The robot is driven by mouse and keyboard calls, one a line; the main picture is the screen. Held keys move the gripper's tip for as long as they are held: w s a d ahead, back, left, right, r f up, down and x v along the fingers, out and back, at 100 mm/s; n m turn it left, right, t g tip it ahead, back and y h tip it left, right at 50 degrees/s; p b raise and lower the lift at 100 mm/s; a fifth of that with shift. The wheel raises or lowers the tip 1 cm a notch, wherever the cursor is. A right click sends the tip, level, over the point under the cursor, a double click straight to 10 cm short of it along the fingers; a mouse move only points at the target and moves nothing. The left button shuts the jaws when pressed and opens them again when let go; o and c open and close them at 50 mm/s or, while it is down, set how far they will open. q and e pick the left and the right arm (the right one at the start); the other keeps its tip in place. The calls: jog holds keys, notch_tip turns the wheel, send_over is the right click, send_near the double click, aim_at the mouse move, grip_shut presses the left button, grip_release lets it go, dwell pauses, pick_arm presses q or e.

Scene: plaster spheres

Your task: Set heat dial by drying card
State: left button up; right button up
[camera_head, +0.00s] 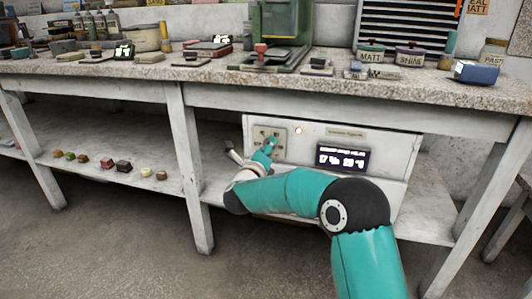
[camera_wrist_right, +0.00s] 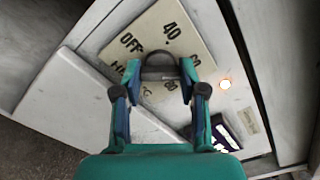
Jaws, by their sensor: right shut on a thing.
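The heat dial's plate (camera_head: 281,151) is on the white cabinet (camera_head: 388,147) under the bench. In the right wrist view the plate (camera_wrist_right: 148,34) reads OFF and 40, with other marks partly hidden. My right gripper (camera_head: 267,146) reaches the plate from the front. In the wrist view its fingers (camera_wrist_right: 160,72) are shut on the dark dial knob (camera_wrist_right: 159,56), one on each side. The knob's pointer is not clear. I cannot make out which thing is the drying card. My left gripper is not in view.
A lit orange lamp (camera_head: 298,131) and a dark display (camera_head: 342,158) with blurred text are beside the dial. The bench top (camera_head: 225,78) above holds jars, blocks and a green press (camera_head: 283,30). Small coloured lumps (camera_head: 124,166) lie on the lower shelf.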

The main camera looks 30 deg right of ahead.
jog(key=shift+f, duration=0.35)
jog(key=o, duration=1.1)
jog(key=shift+o, duration=0.3)
jog(key=shift+r, duration=0.15)
jog(key=v, duration=1.2)
jog(key=shift+c, duration=0.4)
